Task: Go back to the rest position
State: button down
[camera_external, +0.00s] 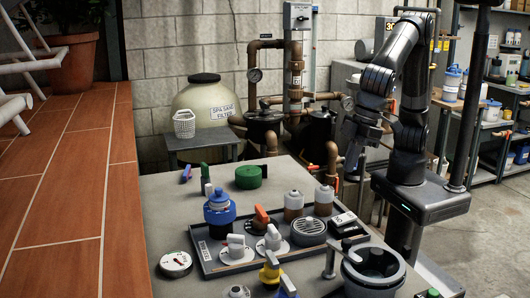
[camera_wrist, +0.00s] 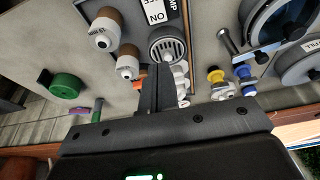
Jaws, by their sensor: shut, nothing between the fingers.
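My gripper (camera_external: 351,168) hangs from my folded arm at the right side of the grey table in the external view. It points down and is above the table's back right part, clear of the things on it. In the wrist view my gripper (camera_wrist: 158,75) shows with its two dark fingers together and nothing between them.
A dark tray (camera_external: 214,271) holds a blue-capped part (camera_external: 219,211), valves and two brown-white bottles (camera_external: 293,206). A grey pot (camera_external: 373,272) stands at front right. A green cap (camera_external: 249,177) lies at the back. Pipes and a spa filter (camera_external: 207,108) stand behind.

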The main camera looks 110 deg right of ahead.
jog(key=shift+r, duration=0.35)
jog(key=shift+d, duration=0.1)
jog(key=s+d+r+t, duration=0.1)
jog(key=s+d+r, duration=0.25)
jog(key=d, duration=0.55)
jog(key=s+d+r, duration=0.2)
jog(key=s+d, duration=0.3)
jog(key=d, duration=0.4)
jog(key=s+d+f+t, duration=0.1)
jog(key=s+d+f, duration=0.2)
jog(key=s+d, duration=0.8)
jog(key=s, duration=0.4)
jog(key=shift+d, duration=0.2)
jog(key=c, duration=2.2)
grip_release()
